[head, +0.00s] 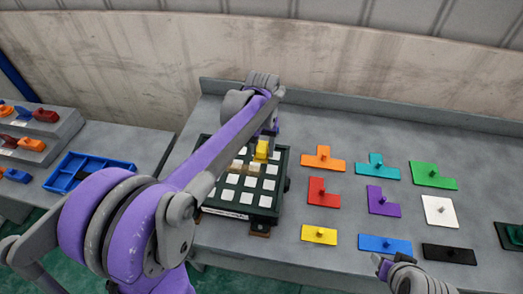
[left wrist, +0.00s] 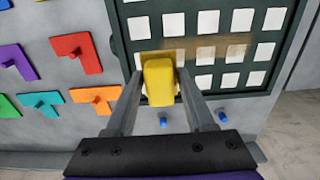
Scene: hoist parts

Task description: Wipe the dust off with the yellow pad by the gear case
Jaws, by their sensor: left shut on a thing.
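My left gripper (head: 264,143) is shut on the yellow pad (head: 261,151), over the dark green case (head: 283,187) with rows of white squares. In the left wrist view the yellow pad (left wrist: 159,84) sits between the fingers of the left gripper (left wrist: 160,72), over the edge row of squares. Whether it touches the surface is hard to tell. A brownish dust smear (left wrist: 235,51) runs across some squares beside the pad; it also shows in the head view (head: 236,167). My right gripper (head: 384,268) is partly in view at the bottom right, away from the case; its jaws are unclear.
Flat colored shapes with knobs, such as the red one (head: 322,192) and the green one (head: 432,175), lie right of the case on the grey table (head: 300,265). A blue divided tray (head: 88,172) is on the left table. A wall stands behind.

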